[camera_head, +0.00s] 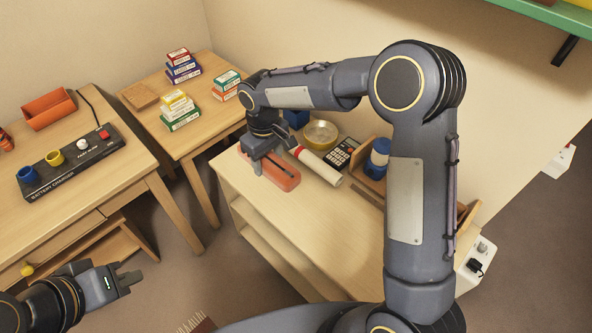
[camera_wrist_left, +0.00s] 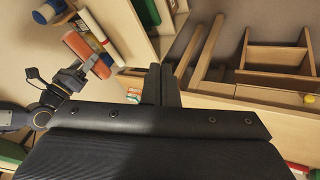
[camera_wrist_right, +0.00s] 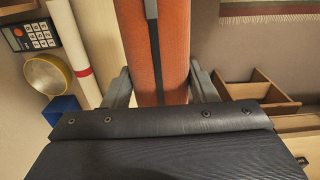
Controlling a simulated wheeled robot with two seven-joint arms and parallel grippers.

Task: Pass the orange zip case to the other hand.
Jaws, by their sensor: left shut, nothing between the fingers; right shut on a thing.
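The orange zip case (camera_head: 284,178) is long and rounded, with a dark zip strip along its middle. It is at the left end of the light wooden cabinet top in the head view. My right gripper (camera_head: 262,162) is shut on it, and the right wrist view shows the case (camera_wrist_right: 176,50) between the two fingers. I cannot tell whether it touches the cabinet top. My left gripper (camera_head: 128,281) is shut and empty, low at the left, well apart from the case. The left wrist view shows its fingers together (camera_wrist_left: 161,82) and the case (camera_wrist_left: 85,52) farther off.
A white roll with a red band (camera_head: 318,165), a brass bowl (camera_head: 320,134), a calculator (camera_head: 343,153) and a blue jar (camera_head: 377,158) stand right of the case. Desks with a battery charger (camera_head: 72,162) and stacked boxes (camera_head: 180,108) are at left. Open floor lies between desk and cabinet.

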